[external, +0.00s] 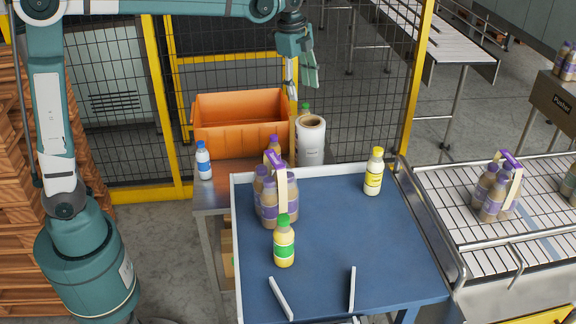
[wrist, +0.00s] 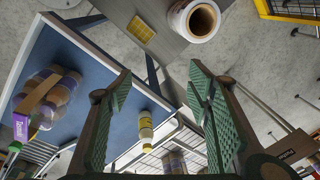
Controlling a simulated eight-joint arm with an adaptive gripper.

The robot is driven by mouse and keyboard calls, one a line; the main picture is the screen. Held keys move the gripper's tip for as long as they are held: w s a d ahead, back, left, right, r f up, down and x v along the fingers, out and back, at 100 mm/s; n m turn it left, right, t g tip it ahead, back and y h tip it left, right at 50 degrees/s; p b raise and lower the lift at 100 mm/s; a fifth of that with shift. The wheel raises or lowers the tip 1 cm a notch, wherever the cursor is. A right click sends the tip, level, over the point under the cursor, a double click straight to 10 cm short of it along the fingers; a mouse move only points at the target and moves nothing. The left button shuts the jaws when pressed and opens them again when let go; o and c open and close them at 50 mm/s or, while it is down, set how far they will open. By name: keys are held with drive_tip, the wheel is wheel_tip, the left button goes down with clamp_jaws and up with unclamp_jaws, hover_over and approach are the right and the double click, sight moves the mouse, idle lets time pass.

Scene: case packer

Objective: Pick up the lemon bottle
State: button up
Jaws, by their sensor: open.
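The bottle with the yellow cap and yellow label, which looks like the lemon bottle (external: 373,171), stands upright on the right back part of the blue table. It also shows in the wrist view (wrist: 146,128), low between the fingers and some distance beyond them. My gripper (external: 302,80) is open and empty, high above the back of the table and to the left of this bottle. In the wrist view both green-padded fingers (wrist: 160,80) are spread apart with nothing between them.
A green-capped bottle (external: 284,245) stands in front of a banded pack of bottles (external: 268,208) on the blue table (external: 335,228). A white roll (external: 311,142), an orange crate (external: 240,138) and a blue-capped bottle (external: 203,162) are behind. A conveyor (external: 452,205) lies right.

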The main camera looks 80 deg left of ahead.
drive_tip(key=w+d+f+m+g, duration=0.15)
drive_tip(key=w+d+m, duration=0.45)
drive_tip(key=w+d, duration=0.65)
drive_tip(key=m+p, duration=0.1)
drive_tip(key=m, duration=0.4)
hover_over(379, 149)
wheel_tip(379, 149, down, 4)
drive_tip(key=shift+f, duration=0.1)
wheel_tip(379, 149, down, 4)
drive_tip(key=shift+f, duration=0.5)
drive_tip(key=shift+f, duration=0.1)
drive_tip(key=shift+f, duration=1.2)
drive_tip(key=shift+f, duration=0.1)
drive_tip(key=shift+s+d+f+p, duration=0.1)
drive_tip(key=shift+f+p, duration=0.05)
drive_tip(key=shift+f, duration=1.1)
drive_tip(key=shift+s+f+p, duration=0.1)
drive_tip(key=shift+f+p, duration=0.05)
drive_tip(key=shift+f, duration=1.1)
